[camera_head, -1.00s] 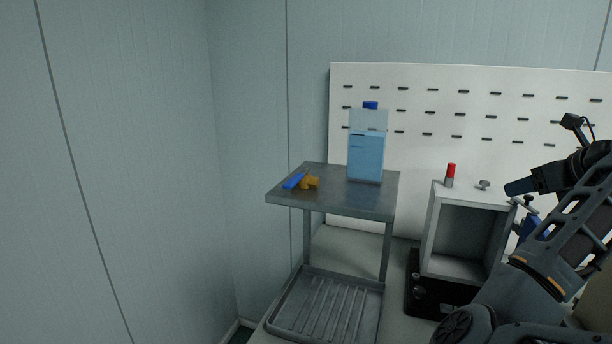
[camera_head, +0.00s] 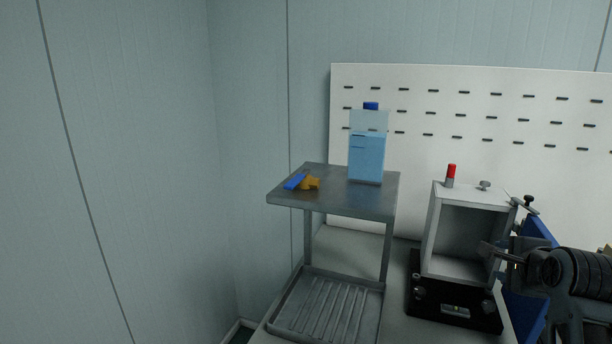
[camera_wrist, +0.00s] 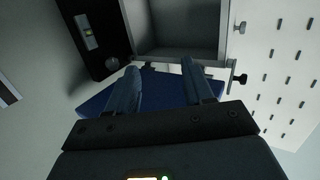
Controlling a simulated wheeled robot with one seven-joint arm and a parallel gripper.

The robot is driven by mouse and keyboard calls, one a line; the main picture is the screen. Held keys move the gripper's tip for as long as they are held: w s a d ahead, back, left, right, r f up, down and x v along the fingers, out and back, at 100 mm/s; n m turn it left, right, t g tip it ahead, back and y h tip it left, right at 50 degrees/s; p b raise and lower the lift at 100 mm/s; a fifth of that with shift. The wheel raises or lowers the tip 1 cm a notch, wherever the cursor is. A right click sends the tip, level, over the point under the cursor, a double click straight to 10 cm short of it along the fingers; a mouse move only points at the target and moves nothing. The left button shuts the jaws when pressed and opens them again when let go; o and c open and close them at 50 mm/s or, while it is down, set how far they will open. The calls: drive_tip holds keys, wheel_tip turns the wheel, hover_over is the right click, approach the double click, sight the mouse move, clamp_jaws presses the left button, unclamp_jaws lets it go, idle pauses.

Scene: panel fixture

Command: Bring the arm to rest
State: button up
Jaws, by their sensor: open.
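My gripper (camera_head: 492,250) is at the right of the head view, its fingers pointing left and overlapping the right edge of the grey open-fronted box (camera_head: 433,228). In the wrist view my gripper (camera_wrist: 160,72) has its two fingers apart with nothing held between them. A blue panel (camera_wrist: 155,88) lies behind the fingers there, and the box (camera_wrist: 172,14) opens just beyond the fingertips. The blue panel (camera_head: 536,230) also shows in the head view beside the box, partly hidden by my arm. I cannot tell whether the fingers touch anything.
A metal stand (camera_head: 335,203) holds a blue-capped bottle (camera_head: 366,158) and a blue and orange valve-like piece (camera_head: 311,183). A white pegboard (camera_head: 460,130) rises behind. The left is bare wall.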

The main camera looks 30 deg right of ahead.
drive_tip(key=s+a+f+n+t+y, duration=0.1)
drive_tip(key=s+a+f+n, duration=0.2)
drive_tip(key=a+n, duration=0.3)
drive_tip(key=s+a+f+n+t+y, duration=0.1)
drive_tip(key=s+a+f+n+t, duration=0.15)
drive_tip(key=a+n, duration=0.4)
drive_tip(key=s+a+f+n+t+y, duration=0.1)
drive_tip(key=s+a+f+n, duration=0.3)
drive_tip(key=a, duration=0.4)
drive_tip(key=s+a+r+n+y, duration=0.2)
drive_tip(key=s+a+n, duration=0.3)
drive_tip(key=s+a, duration=0.3)
drive_tip(key=s+a+r+n+t+y, duration=0.1)
drive_tip(key=s+a+r+n+y, duration=0.2)
drive_tip(key=s+a+n, duration=0.2)
drive_tip(key=s+a, duration=0.3)
drive_tip(key=a, duration=0.2)
drive_tip(key=shift+s, duration=0.3)
drive_tip(key=shift+n+t, duration=0.25)
